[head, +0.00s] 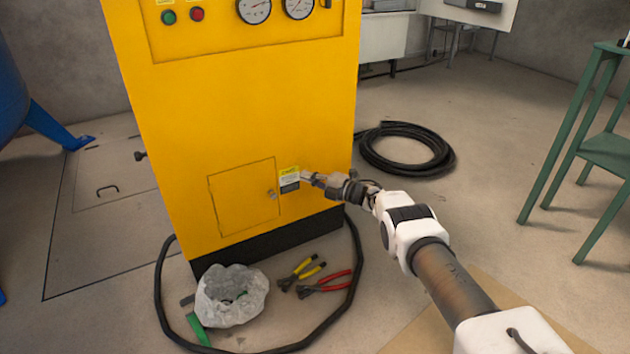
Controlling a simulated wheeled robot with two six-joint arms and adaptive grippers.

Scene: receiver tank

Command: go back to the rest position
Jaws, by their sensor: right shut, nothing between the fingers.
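My right arm reaches in from the lower right. My right gripper (308,177) is shut and empty, in front of the yellow cabinet (235,110), close to a small label (289,180) beside the small access door (242,197). I cannot tell whether the fingertips touch the cabinet. The access door looks closed, with a small latch at its right edge. My left gripper is not in view.
A coiled hose (437,160) lies behind. A green stand (548,165) is at right, a blue tank (10,85) at left. Floor between coil and stand is clear.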

